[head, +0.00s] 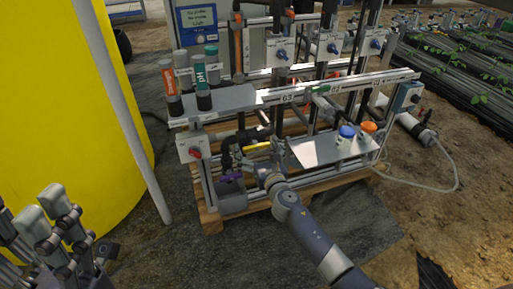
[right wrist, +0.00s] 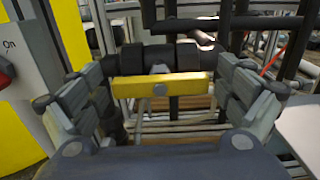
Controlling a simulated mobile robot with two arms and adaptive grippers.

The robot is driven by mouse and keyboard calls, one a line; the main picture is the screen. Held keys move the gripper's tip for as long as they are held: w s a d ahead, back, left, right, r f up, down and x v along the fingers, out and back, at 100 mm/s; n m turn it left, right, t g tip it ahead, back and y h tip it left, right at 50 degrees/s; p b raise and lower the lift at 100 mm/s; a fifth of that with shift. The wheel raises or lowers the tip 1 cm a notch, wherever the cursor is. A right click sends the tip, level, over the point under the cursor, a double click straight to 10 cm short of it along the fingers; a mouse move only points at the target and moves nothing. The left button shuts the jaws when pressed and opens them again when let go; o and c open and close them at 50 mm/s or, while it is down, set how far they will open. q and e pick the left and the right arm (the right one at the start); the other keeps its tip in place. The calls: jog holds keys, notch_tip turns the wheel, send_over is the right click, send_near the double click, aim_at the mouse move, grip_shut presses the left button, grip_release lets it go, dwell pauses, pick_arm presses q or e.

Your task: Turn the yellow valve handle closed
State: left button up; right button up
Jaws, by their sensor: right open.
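The yellow valve handle (head: 257,147) is a short flat bar low on the front of the skid, in front of black piping. In the right wrist view the handle (right wrist: 135,88) lies level, roughly in line with the dark pipe (right wrist: 133,58) behind it, with a bolt at its middle. My right gripper (head: 264,168) is open right at the handle. In the wrist view its fingers (right wrist: 160,98) stand at either end of the bar, and I cannot tell if they touch it. My left gripper (head: 57,222) is at the lower left, away from the skid; its opening is unclear.
A switch box with a red knob (head: 195,153) is left of the handle. A grey shelf (head: 335,149) with blue and orange caps is at its right. A purple item (head: 232,178) sits below. A yellow tank (head: 50,100) and a grey pole (head: 125,115) stand at left.

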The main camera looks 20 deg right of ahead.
jog(key=c, duration=1.1)
jog(key=shift+m, duration=0.3)
jog(key=m, duration=0.4)
jog(key=shift+m+b, duration=0.3)
jog(key=m, duration=0.4)
jog(key=shift+d, duration=0.1)
jog(key=m, duration=0.4)
jog(key=shift+m+p, duration=0.45)
jog(key=shift+m, duration=1.85)
